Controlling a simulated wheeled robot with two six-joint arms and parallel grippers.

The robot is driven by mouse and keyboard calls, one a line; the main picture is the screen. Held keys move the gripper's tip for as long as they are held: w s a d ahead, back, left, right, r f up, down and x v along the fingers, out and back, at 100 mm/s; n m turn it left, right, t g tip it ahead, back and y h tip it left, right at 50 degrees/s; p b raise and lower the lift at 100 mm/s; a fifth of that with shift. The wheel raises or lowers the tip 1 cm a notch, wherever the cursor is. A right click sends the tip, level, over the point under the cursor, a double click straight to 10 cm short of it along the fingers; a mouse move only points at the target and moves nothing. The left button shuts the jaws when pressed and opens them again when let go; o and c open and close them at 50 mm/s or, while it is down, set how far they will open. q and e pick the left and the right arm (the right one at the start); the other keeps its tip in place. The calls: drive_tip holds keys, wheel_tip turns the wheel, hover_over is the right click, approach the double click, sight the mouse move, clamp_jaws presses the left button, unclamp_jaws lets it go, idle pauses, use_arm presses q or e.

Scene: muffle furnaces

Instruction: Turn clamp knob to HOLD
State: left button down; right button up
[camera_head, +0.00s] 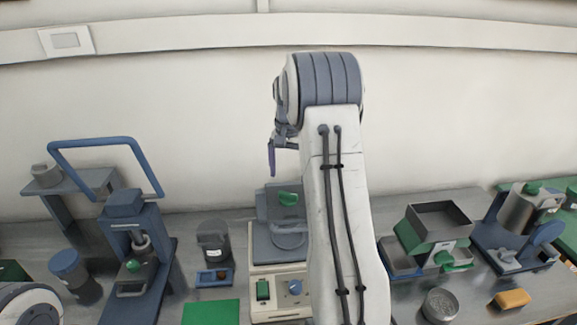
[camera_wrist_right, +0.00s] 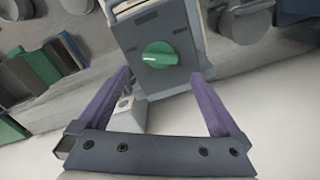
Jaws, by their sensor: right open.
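The green clamp knob (camera_wrist_right: 159,54) sits on a dark grey panel (camera_wrist_right: 185,62) in the right wrist view. It has a pale mark on its left side, and the small labels above it are too blurred to read. The knob also shows in the head view (camera_head: 288,198), on the upright part of a grey device. My right gripper (camera_wrist_right: 161,78) is open, its purple fingers apart on either side of the knob, with nothing between them. In the head view my right gripper (camera_head: 283,158) is above the knob and apart from it. My left gripper is not in view.
Below the device is a cream base with a blue knob (camera_head: 295,287) and a green switch (camera_head: 263,290). A blue-handled press (camera_head: 130,205) stands left. A green-fronted open box (camera_head: 440,222) and an orange block (camera_head: 513,298) are right. A green mat (camera_head: 211,312) lies in front.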

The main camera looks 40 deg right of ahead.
wheel_tip(320, 180, up, 4)
drive_tip(key=shift+f, duration=0.1)
idle(0.5)
drive_tip(key=s+a+n+b, duration=0.1)
drive_tip(key=s+a+n, duration=0.2)
drive_tip(key=a, duration=0.7)
drive_tip(key=s+a+f+n, duration=0.15)
drive_tip(key=a+n, duration=0.25)
drive_tip(key=a, duration=0.6)
drive_tip(key=s+a+r+n+b, duration=0.1)
drive_tip(key=s+a+n, duration=0.2)
drive_tip(key=a, duration=0.6)
drive_tip(key=s+a+f+n, duration=0.3)
drive_tip(key=s+a+n, duration=0.1)
drive_tip(key=s, duration=0.6)
drive_tip(key=s+a+f+n+y, duration=0.1)
drive_tip(key=s+a+f+n, duration=0.2)
drive_tip(key=s, duration=0.7)
drive_tip(key=shift+s+a+f+n, duration=0.2)
drive_tip(key=shift+a+n, duration=0.7)
drive_tip(key=shift+a, duration=0.2)
